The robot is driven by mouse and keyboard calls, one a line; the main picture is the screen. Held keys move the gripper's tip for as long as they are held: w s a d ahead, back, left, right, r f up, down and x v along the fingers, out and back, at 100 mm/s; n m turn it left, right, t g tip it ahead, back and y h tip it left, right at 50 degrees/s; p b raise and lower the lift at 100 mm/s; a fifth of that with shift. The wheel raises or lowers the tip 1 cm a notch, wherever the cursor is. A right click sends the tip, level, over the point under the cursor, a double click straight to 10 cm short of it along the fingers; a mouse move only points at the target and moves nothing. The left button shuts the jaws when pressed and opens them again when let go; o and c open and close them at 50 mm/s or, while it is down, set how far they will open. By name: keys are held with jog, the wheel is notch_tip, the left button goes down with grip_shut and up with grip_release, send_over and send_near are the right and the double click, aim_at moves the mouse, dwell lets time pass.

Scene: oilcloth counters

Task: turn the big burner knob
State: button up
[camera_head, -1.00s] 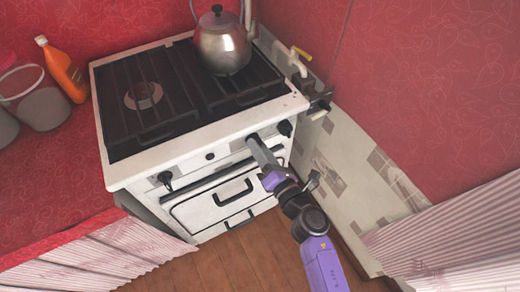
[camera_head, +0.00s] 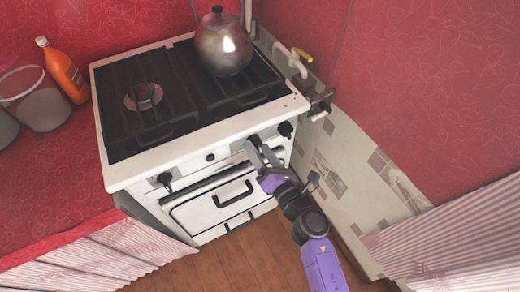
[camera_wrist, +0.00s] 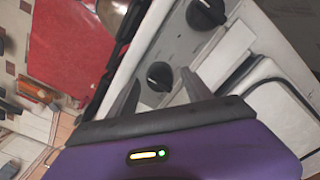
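The white stove (camera_head: 140,172) has a row of black knobs along its front panel. My gripper (camera_head: 263,151) is at the right part of this panel, with its two fingers apart. In the wrist view, one round black knob (camera_wrist: 160,76) lies between the fingertips; I cannot tell if they touch it. Another black knob (camera_wrist: 206,13) is beyond it in that view. In the head view, the right-end knob (camera_head: 286,129) is clear of the gripper, and a left knob (camera_head: 165,180) is far from it. Which knob is the big burner's is not marked.
A metal kettle (camera_head: 222,45) stands on the back right of the hob. The oven door handle (camera_head: 233,195) is below the panel. A pipe with a yellow-handled valve (camera_head: 303,55) is by the right wall. An orange bottle (camera_head: 64,72) and a bucket (camera_head: 36,98) stand left.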

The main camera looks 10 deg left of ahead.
jog(key=v, duration=0.7)
jog(key=shift+s+d+p, duration=0.3)
dwell(0.5)
jog(key=s+d+r+m+t+h, duration=0.25)
jog(key=s+d+r+m, duration=0.35)
jog(key=m, duration=0.8)
jog(key=s+d+r+m+h, duration=0.2)
jog(key=s+d+m, duration=0.2)
jog(key=s+m, duration=0.2)
jog(key=s+d+r+m+g+h, duration=0.1)
jog(key=s+d+m+h, duration=0.2)
jog(key=s, duration=0.8)
jog(key=s+d+r+m+g+h, duration=0.1)
jog(key=s+d+r+m+h, duration=0.1)
jog(key=s+d+m, duration=0.5)
jog(key=s+m, duration=0.2)
jog(key=m, duration=0.2)
jog(key=shift+r, duration=0.35)
